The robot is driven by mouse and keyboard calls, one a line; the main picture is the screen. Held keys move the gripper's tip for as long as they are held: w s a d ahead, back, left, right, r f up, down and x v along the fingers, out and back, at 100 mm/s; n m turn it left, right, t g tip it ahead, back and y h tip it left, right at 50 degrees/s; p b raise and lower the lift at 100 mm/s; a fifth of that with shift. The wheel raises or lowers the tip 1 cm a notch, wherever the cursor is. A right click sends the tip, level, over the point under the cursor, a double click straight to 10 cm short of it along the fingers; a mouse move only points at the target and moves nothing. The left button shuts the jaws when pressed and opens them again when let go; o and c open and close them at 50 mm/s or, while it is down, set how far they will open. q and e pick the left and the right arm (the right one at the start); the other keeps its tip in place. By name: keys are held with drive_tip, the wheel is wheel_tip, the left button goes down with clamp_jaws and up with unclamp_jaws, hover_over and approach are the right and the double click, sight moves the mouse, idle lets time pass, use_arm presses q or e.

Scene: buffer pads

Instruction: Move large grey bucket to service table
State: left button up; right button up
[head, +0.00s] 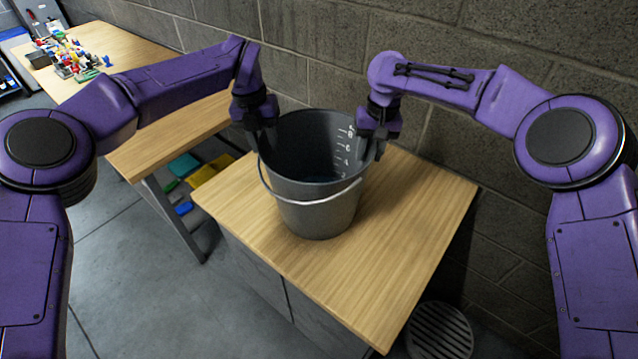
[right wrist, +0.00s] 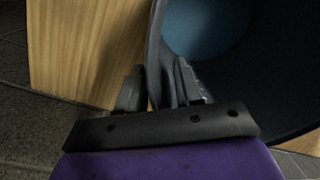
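The large grey bucket (head: 318,205) stands upright on a wooden-topped cabinet (head: 420,215) against the wall. Its wire handle (head: 325,198) hangs down across the front. The inside carries white level marks, and a bluish bottom shows in the right wrist view (right wrist: 205,28). My left gripper (head: 262,138) points down at the bucket's left rim; its fingers are too small to judge. My right gripper (head: 374,150) is at the right rim. In the right wrist view, its fingers (right wrist: 157,92) lie close on either side of the bucket wall, one outside and one inside.
A longer wooden table (head: 128,48) at the upper left carries many small coloured items and has coloured bins (head: 200,175) beneath it. A block wall (head: 480,110) stands close behind. A round grated bin (head: 438,332) is at the bottom right. Open floor lies left.

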use_arm(q)
drive_tip(key=shift+f, duration=0.5)
use_arm(e)
drive_tip(key=shift+a+f, duration=0.1)
drive_tip(key=shift+f, duration=0.4)
use_arm(q)
drive_tip(key=shift+a+f, duration=0.1)
drive_tip(key=shift+f, duration=0.2)
use_arm(e)
drive_tip(key=shift+a+f, duration=0.15)
drive_tip(key=shift+f, duration=0.1)
use_arm(q)
drive_tip(key=shift+s, duration=0.1)
use_arm(e)
drive_tip(key=shift+s, duration=0.1)
use_arm(q)
clamp_jaws()
use_arm(e)
clamp_jaws()
use_arm(q)
drive_tip(key=shift+r, duration=0.2)
use_arm(e)
drive_tip(key=shift+r, duration=0.1)
